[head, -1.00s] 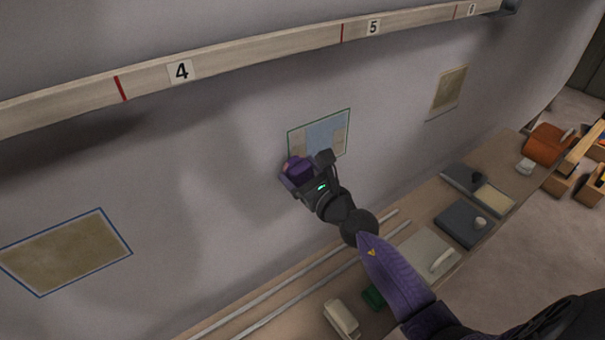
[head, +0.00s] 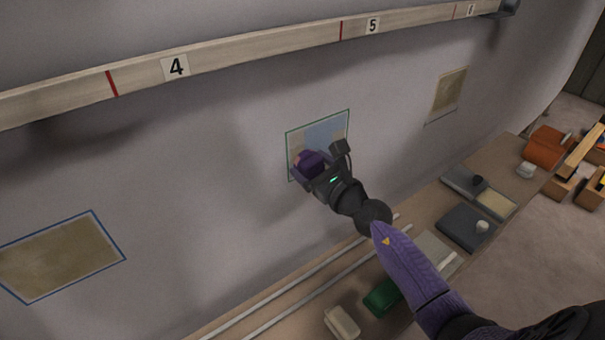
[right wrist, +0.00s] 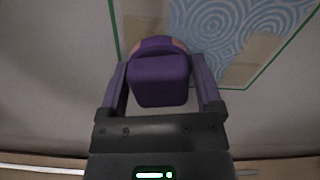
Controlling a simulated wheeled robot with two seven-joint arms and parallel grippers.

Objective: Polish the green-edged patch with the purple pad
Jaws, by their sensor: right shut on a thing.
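The green-edged patch (head: 325,133) is on the grey wall under the rail, between the marks 4 and 5. Its middle is bluish, with tan areas at its sides. In the right wrist view the patch (right wrist: 235,30) shows pale swirls on blue and tan parts near its green edge. My right gripper (head: 312,165) is shut on the purple pad (right wrist: 160,78), which also shows in the head view (head: 308,160). The pad is in front of the patch's lower left part. I cannot tell if it touches the surface. My left gripper is not in view.
A blue-edged patch (head: 62,255) is at the left and a tan patch (head: 448,93) at the right. The numbered rail (head: 250,57) runs above. On the bench below are a green block (head: 383,297), a pale block (head: 342,322), dark plates (head: 465,228) and an orange thing (head: 547,145).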

